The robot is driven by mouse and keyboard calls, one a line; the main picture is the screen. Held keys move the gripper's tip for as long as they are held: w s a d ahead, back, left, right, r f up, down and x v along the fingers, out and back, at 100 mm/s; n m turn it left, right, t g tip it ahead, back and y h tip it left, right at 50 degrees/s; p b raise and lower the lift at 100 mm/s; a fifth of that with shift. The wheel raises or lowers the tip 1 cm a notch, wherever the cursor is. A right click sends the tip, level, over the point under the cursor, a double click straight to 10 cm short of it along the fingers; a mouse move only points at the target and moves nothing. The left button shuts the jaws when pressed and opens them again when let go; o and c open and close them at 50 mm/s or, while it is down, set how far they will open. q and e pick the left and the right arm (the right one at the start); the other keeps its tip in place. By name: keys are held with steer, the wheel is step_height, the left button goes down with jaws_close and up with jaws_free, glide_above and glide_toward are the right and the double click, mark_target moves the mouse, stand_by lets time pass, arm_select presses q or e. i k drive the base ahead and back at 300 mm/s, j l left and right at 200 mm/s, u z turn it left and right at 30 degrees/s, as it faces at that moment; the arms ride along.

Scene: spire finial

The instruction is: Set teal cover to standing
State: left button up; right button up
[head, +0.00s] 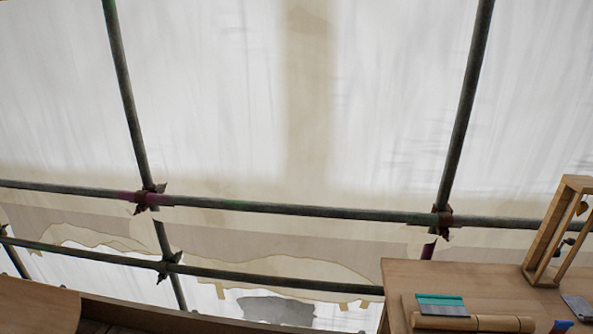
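A small teal piece (441,300), which may be the teal cover, lies flat near the front left of the wooden table (450,273) at the lower right of the head view. A grey strip (443,311) runs along its near side. Neither of my grippers is in the head view.
A light wooden roller-like bar (475,322) lies just in front of the teal piece. A wooden frame (548,235) stands at the table's right. A blue-ended item (563,326) lies nearby. Scaffold poles (300,210) cross before pale sheeting. Another wooden surface (35,305) is at lower left.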

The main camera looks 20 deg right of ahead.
mark_target(429, 304)
steer(key=i+z, duration=0.15)
steer(key=z, duration=0.25)
steer(key=i+j+z, duration=0.15)
steer(key=z, duration=0.2)
steer(key=i+j+z, duration=0.1)
steer(key=z, duration=0.3)
steer(key=i+j+z, duration=0.1)
steer(key=z, duration=0.3)
steer(key=i+j+z, duration=0.15)
steer(key=z, duration=0.25)
steer(key=i+j+z, duration=0.1)
steer(key=j+z, duration=0.55)
steer(key=z, duration=0.15)
steer(key=i+j+z, duration=0.3)
steer(key=j+z, duration=0.15)
steer(key=j, duration=0.15)
steer(key=i+j+z, duration=0.2)
steer(key=j, duration=0.2)
steer(key=k+j, duration=0.15)
steer(key=k, duration=0.15)
steer(key=i+l, duration=0.15)
steer(key=i, duration=0.2)
